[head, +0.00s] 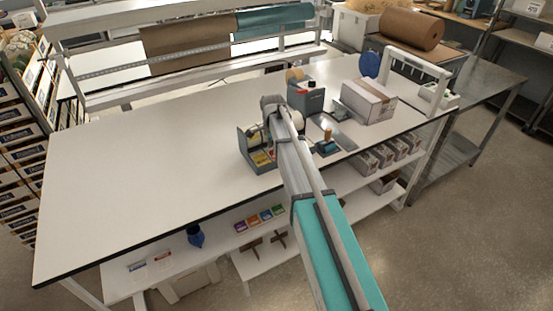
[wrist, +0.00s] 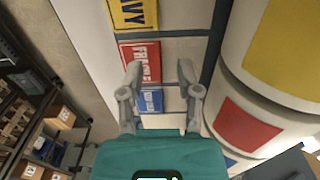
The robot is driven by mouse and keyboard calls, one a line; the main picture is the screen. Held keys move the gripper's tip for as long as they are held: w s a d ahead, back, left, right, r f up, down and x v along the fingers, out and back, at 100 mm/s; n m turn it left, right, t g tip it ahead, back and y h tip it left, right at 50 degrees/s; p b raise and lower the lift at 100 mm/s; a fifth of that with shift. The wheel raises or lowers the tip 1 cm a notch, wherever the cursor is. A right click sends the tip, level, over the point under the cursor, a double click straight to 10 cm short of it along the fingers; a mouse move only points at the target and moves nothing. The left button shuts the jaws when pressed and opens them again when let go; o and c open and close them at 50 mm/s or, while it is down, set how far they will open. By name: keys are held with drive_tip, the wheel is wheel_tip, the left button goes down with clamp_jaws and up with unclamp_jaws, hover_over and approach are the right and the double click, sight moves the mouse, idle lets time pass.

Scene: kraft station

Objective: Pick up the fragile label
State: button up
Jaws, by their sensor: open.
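In the wrist view the fragile label (wrist: 141,62) is a red card with white lettering, lying in a compartment of a grey label holder (wrist: 172,32). A yellow label (wrist: 133,13) reading "...AVY" lies above it and a blue label (wrist: 151,101) below it. My gripper (wrist: 158,68) is open and empty. Its left finger overlaps the fragile label in this view; its right finger is to the right of it. I cannot tell the height gap. In the head view the holder (head: 247,148) stands near the table's front edge, partly hidden by my arm.
White rolls (wrist: 285,100) with coloured labels stand close to the right of my gripper. A cardboard box (head: 368,102) and a tape dispenser (head: 307,97) stand farther right on the table (head: 150,150). The table's left half is clear.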

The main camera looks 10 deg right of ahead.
drive_tip(key=shift+f+b, duration=0.5)
drive_tip(key=shift+f, duration=0.25)
clamp_jaws()
